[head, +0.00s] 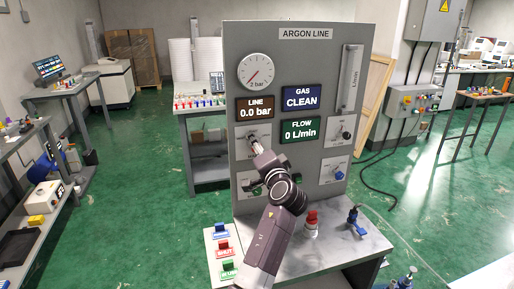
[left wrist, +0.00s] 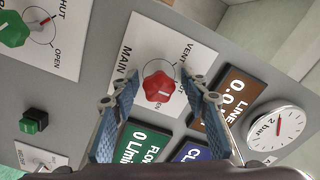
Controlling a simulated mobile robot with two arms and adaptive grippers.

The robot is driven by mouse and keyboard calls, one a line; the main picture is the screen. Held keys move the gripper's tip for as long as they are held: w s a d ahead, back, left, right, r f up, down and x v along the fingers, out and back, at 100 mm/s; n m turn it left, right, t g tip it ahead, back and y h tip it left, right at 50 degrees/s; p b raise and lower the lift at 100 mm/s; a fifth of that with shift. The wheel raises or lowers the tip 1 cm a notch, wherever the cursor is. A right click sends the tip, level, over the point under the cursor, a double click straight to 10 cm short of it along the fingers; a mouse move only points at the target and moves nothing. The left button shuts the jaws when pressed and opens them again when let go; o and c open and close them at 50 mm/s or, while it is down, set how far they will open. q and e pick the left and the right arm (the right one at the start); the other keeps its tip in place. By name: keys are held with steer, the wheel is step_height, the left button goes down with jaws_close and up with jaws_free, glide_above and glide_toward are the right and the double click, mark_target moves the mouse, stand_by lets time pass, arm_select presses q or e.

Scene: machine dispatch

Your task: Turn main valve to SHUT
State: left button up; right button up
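The main valve is a red knob (left wrist: 158,87) on a white plate marked MAIN (left wrist: 137,58) in the left wrist view. A VENT label shows on the plate; another label beside it is partly hidden by a finger. I cannot clearly tell which mark the knob points to. My left gripper (left wrist: 162,84) is open, with one blue finger on each side of the knob; contact is not clear. In the head view the left gripper (head: 254,142) reaches the grey ARGON LINE panel (head: 235,40) and hides most of the knob. My right gripper is not in view.
The LINE display (head: 254,107) reads 0.0 bar, the GAS display (head: 302,97) CLEAN, the FLOW display (head: 300,131) 0 L/min. A green knob (left wrist: 13,30) sits on a neighbouring plate. A red-topped fitting (head: 311,221) and a blue-handled fitting (head: 355,222) stand on the bench below.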

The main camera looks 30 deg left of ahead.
arm_select(q)
steer(key=shift+s+d, duration=0.1)
steer(key=shift+d, duration=0.05)
steer(key=v, duration=0.7)
steer(key=shift+s+f, duration=0.1)
stand_by(0.5)
